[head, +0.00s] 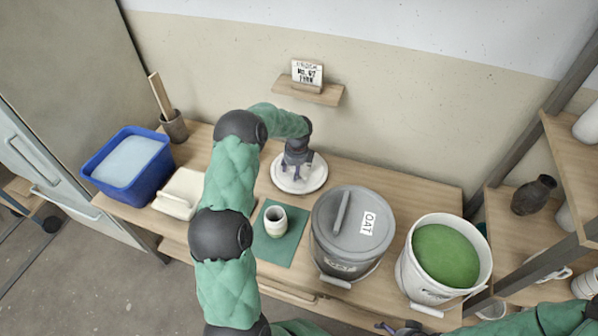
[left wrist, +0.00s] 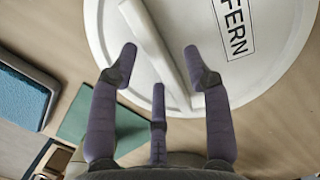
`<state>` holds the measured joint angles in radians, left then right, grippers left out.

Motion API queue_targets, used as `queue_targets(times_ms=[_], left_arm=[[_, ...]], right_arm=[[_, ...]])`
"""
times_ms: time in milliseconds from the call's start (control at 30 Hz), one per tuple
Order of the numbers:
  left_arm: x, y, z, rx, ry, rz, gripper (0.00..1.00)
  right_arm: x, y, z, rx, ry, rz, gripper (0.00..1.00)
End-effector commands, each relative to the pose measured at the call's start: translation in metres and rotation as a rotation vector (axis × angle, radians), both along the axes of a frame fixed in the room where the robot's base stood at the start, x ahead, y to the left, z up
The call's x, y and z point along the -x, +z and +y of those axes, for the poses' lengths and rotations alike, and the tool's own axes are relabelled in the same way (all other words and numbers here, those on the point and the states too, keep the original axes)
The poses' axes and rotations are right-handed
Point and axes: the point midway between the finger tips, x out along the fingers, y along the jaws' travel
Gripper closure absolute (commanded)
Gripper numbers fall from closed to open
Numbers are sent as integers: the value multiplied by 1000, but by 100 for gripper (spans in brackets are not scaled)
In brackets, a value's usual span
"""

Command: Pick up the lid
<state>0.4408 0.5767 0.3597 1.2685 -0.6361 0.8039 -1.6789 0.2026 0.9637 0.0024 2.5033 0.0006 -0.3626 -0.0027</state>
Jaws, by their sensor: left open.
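The white round lid (head: 316,180) lies on the table at the back, near the wall. In the left wrist view the lid (left wrist: 275,75) shows a black-framed FERN label and a straight bar handle (left wrist: 152,45). My left gripper (head: 294,172) points down over the lid. In the left wrist view its open fingers (left wrist: 160,58) stand on either side of the handle, with nothing held; whether they touch the lid is unclear. My right gripper (head: 402,328) shows only partly at the bottom edge of the head view, away from the lid.
A grey lidded OAT bucket (head: 335,250) and an open white bucket (head: 477,283) of green glaze stand to the right. A cup (head: 275,221) sits on a green mat (head: 286,251) in front. A blue tub (head: 128,178) stands left.

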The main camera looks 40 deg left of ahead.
Motion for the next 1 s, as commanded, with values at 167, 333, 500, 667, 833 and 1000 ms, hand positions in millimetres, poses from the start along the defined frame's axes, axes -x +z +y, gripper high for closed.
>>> queue_targets(times_ms=[167,333,500,667,833,1000], left_arm=[[0,-2,0,0,0,0,51],[0,-4,0,0,0,0,51],[0,-4,0,0,0,0,51],[0,-4,0,0,0,0,90],[0,-4,0,0,0,0,100],[0,-4,0,0,0,0,100]], right_arm=[[0,1,0,0,0,0,5],[0,1,0,0,0,0,5],[0,1,0,0,0,0,5],[0,1,0,0,0,0,5],[0,1,0,0,0,0,5],[0,1,0,0,0,0,5]])
